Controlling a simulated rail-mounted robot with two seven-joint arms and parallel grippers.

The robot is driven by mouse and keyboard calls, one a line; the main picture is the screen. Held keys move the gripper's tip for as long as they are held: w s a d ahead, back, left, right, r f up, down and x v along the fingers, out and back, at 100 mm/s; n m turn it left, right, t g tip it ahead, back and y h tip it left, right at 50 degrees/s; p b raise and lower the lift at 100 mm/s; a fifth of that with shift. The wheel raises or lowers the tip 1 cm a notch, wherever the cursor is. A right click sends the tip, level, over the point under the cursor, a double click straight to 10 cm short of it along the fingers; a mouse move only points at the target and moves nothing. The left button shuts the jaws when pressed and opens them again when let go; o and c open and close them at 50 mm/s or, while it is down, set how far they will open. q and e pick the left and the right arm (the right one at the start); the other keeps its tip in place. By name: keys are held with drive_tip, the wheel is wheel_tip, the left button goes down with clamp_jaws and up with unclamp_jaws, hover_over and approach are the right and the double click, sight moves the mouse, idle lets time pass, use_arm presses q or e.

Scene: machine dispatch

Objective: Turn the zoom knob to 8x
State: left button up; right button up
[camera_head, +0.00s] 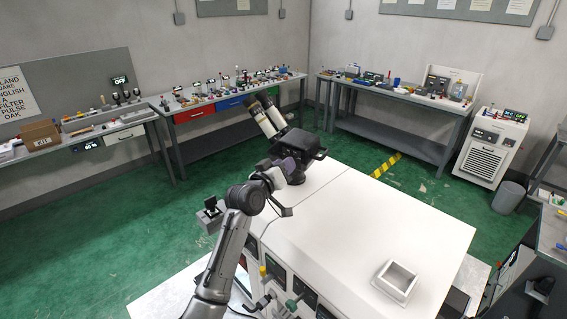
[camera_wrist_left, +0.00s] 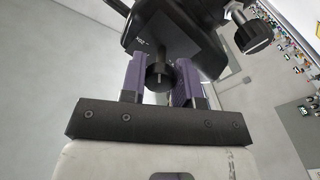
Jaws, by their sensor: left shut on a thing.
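The microscope (camera_head: 302,148) stands at the far left end of the white-topped machine, its pale eyepieces (camera_head: 266,116) pointing up and left. My left gripper (camera_head: 284,166) is against the near side of the microscope's dark body. In the left wrist view, the small black zoom knob (camera_wrist_left: 158,77) juts out from the dark microscope body (camera_wrist_left: 163,35). The purple fingers of my left gripper (camera_wrist_left: 160,68) are on either side of the knob and shut on it. The knob's scale and setting cannot be read. My right gripper is not in view.
The white machine top (camera_head: 370,220) is mostly clear, with a small square open tray (camera_head: 394,281) near its front right. Knobs and panels line its near side. Cluttered benches (camera_head: 231,106) run along the walls, and a white cabinet (camera_head: 490,145) stands at the right.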

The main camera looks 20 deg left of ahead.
use_arm(q)
drive_tip(key=n+p, duration=0.2)
drive_tip(key=n, duration=0.3)
drive_tip(key=shift+r+p, duration=0.1)
drive_tip(key=shift+p, duration=0.25)
drive_tip(key=shift+n+p, duration=0.45)
drive_tip(key=shift+n, duration=0.85)
drive_tip(key=o, duration=0.9)
drive_tip(key=shift+s, duration=0.1)
